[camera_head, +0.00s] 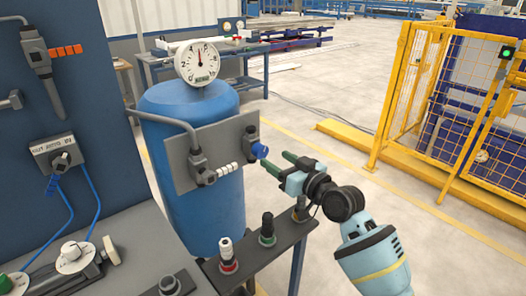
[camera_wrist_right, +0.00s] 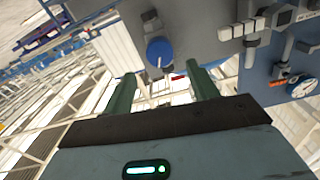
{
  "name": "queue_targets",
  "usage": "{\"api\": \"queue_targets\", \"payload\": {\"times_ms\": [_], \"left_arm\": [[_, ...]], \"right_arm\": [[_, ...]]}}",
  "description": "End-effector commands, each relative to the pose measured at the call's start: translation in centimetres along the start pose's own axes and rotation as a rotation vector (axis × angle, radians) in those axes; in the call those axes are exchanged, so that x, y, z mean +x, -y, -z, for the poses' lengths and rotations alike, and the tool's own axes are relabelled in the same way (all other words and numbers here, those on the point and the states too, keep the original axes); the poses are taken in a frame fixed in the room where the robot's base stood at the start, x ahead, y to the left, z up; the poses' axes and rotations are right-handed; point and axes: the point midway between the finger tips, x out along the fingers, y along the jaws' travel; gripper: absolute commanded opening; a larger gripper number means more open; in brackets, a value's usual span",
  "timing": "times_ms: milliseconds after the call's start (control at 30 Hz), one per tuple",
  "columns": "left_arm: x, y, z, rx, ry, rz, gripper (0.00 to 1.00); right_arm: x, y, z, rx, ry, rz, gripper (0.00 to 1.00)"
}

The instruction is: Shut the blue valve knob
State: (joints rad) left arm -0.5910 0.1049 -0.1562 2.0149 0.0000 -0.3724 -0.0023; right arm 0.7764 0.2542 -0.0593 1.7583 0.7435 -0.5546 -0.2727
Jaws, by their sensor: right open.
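The blue valve knob (camera_head: 259,151) sits on a grey fitting at the right end of a grey plate (camera_head: 230,137) on the blue tank (camera_head: 210,225). My right gripper (camera_head: 277,160) is just right of the knob, with its two green fingers pointing toward it. In the right wrist view, the knob (camera_wrist_right: 159,52) shows beyond the fingertips, between their lines. The right gripper (camera_wrist_right: 161,76) is open and empty there, with a gap between the fingers. The knob looks apart from both fingers. My left gripper is in neither view.
A white gauge (camera_head: 198,62) tops the tank. A dark shelf (camera_head: 265,253) with several push buttons stands below my right gripper. A blue panel (camera_head: 70,110) and a grey console (camera_head: 140,260) are at left. Open floor and a yellow fence (camera_head: 425,80) lie to the right.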

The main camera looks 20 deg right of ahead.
Motion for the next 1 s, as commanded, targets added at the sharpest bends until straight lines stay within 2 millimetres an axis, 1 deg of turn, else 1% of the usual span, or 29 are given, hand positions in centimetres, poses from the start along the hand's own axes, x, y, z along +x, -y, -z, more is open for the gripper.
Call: {"api": "queue_targets", "payload": {"times_ms": [33, 200, 400, 600, 867, 1000], "left_arm": [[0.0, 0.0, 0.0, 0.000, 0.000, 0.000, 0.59], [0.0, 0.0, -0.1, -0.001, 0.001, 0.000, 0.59], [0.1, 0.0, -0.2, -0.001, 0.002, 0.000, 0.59], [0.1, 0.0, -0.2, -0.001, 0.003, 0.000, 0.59], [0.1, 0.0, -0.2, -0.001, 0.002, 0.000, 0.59], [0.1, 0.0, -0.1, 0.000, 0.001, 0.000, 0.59]], "right_arm": [[0.8, 0.1, 0.1, 0.002, -0.002, 0.001, 0.59], [3.3, 0.1, 0.1, 0.001, 0.000, 0.001, 0.59], [5.4, 0.1, 0.0, 0.001, 0.000, 0.001, 0.59], [6.4, 0.1, 0.0, 0.001, 0.001, 0.001, 0.59], [6.4, 0.1, 0.0, 0.000, 0.001, 0.000, 0.59], [6.4, 0.1, 0.0, 0.000, 0.001, 0.000, 0.42]]}}
